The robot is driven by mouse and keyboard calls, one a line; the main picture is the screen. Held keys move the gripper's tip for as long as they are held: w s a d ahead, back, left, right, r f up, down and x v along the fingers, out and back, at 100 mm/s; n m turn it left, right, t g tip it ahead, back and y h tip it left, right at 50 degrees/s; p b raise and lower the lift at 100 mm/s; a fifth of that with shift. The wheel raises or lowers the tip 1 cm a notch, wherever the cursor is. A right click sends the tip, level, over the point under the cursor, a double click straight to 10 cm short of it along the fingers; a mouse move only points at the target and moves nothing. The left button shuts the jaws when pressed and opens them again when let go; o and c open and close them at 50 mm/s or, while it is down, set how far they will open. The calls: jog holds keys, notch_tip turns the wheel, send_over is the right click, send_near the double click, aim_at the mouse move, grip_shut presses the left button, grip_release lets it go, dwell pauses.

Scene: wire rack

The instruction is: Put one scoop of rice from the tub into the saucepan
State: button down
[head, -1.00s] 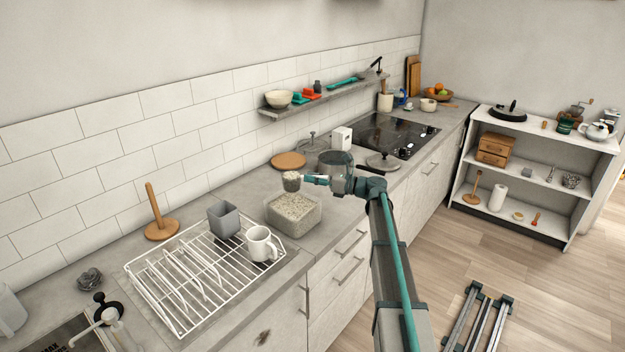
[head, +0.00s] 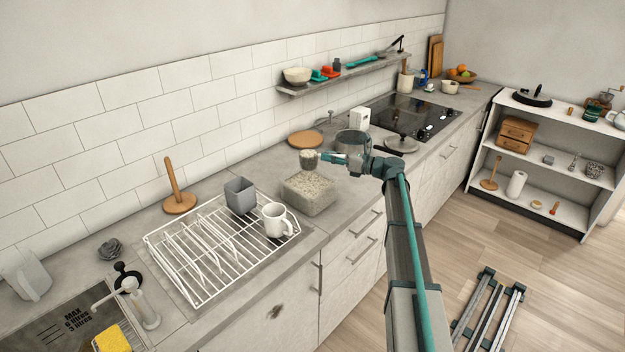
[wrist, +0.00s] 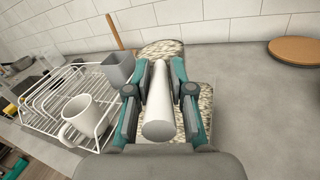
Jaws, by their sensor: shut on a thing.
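My gripper (head: 333,158) is shut on the handle of a scoop (head: 310,163). In the wrist view the pale round handle (wrist: 158,105) lies between the two teal fingers. The scoop's bowl is heaped with speckled rice (wrist: 162,47) and looks level. It is held above the clear tub of rice (head: 308,196), near its back part; the tub also shows below the fingers in the wrist view (wrist: 206,98). The grey saucepan (head: 353,140) stands on the counter behind my gripper, its lower part partly hidden by it.
A white dish rack (head: 225,265) with a mug (head: 276,219) and a grey cup (head: 240,194) is left of the tub. A pan lid (head: 402,145), white box (head: 359,118) and hob (head: 412,115) are to the right. A wooden board (head: 305,140) lies behind.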

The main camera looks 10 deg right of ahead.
jog(key=shift+r, duration=0.1)
jog(key=r+p, duration=0.1)
jog(key=r, duration=0.1)
jog(key=a+r+g+h+p, duration=0.1)
jog(key=r, duration=0.1)
jog(key=r+h+p, duration=0.1)
jog(key=r, duration=0.1)
jog(key=shift+a+r+g+p, duration=0.15)
jog(key=shift+a+g+p, duration=0.15)
jog(key=shift+p, duration=0.1)
jog(key=shift+a+r+n+g+p, duration=0.1)
jog(key=shift+r+n+g+p, duration=0.25)
jog(key=shift+r+p, duration=0.35)
jog(key=shift+s+d+r+g+h+p, duration=0.1)
jog(key=shift+g+h+p, duration=0.1)
jog(key=shift+h+p, duration=0.2)
jog(key=shift+d+r+g+h+p, duration=0.1)
jog(key=shift+g+h+p, duration=0.05)
jog(key=shift+h+p, duration=0.2)
jog(key=shift+s+d+f, duration=0.1)
jog(key=shift+d+f, duration=0.1)
jog(key=shift+d, duration=0.1)
jog(key=shift+s+d+f+g+h, duration=0.1)
jog(key=shift+d+f+g+h, duration=0.05)
jog(key=shift+d+f+h, duration=0.45)
jog(key=shift+s+d+f+g+h, duration=0.15)
jog(key=shift+d+f+h, duration=0.15)
jog(key=shift+f, duration=0.35)
jog(key=shift+d+f+h, duration=0.15)
jog(key=shift+h, duration=0.2)
